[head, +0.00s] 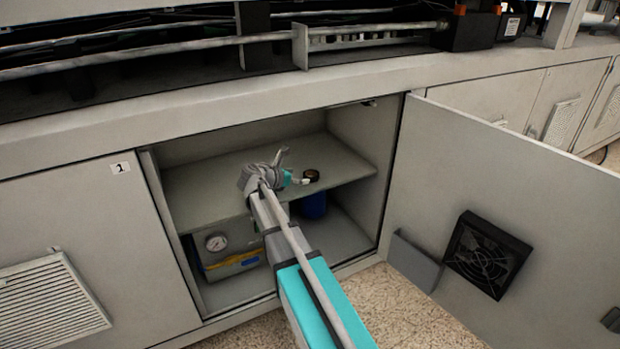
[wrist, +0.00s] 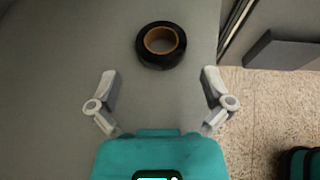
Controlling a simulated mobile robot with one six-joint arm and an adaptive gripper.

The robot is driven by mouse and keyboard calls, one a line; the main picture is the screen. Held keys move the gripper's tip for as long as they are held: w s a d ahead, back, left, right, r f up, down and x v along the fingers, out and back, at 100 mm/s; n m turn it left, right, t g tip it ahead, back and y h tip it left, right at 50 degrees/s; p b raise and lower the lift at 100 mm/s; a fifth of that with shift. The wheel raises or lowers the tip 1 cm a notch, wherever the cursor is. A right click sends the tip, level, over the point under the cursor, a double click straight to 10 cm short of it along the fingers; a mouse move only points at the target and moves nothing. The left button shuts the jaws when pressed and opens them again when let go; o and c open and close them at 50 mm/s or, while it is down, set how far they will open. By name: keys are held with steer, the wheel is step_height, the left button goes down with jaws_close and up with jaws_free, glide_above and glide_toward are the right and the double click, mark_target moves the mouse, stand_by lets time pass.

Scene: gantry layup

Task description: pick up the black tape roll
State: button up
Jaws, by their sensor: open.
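The black tape roll (wrist: 147,56) lies flat on the cabinet shelf (wrist: 60,90), with a tan inner core, ahead of my fingertips in the wrist view. In the head view the roll (head: 312,174) is on the upper shelf (head: 215,190), just right of my gripper. My gripper (wrist: 160,78) is open and empty, with its two fingers apart and the roll beyond the gap between them, not between the pads. In the head view my gripper (head: 296,180) is small and partly hidden by my wrist.
The cabinet door (head: 480,170) stands open on the right, with a black fan (head: 487,254) and a grey pocket (head: 414,262) on it. Below the shelf are a gauge unit (head: 216,242) and a blue cylinder (head: 313,205). The shelf around the roll looks clear.

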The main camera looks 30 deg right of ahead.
mark_target(315, 173)
steer(key=shift+d, duration=0.1)
steer(key=shift+b+x, duration=0.8)
steer(key=shift+x, duration=1.75)
steer(key=shift+r, duration=0.2)
steer(key=c, duration=1)
steer(key=shift+r, duration=0.15)
steer(key=shift+r+p, duration=0.95)
steer(key=shift+p, duration=0.15)
steer(key=s+r+p, duration=0.3)
steer(key=s, duration=0.1)
steer(key=s+r+p, duration=0.4)
steer(key=s, duration=0.1)
steer(key=s+a+r+p, duration=0.1)
steer(key=s+r+p, duration=0.3)
steer(key=s, duration=0.1)
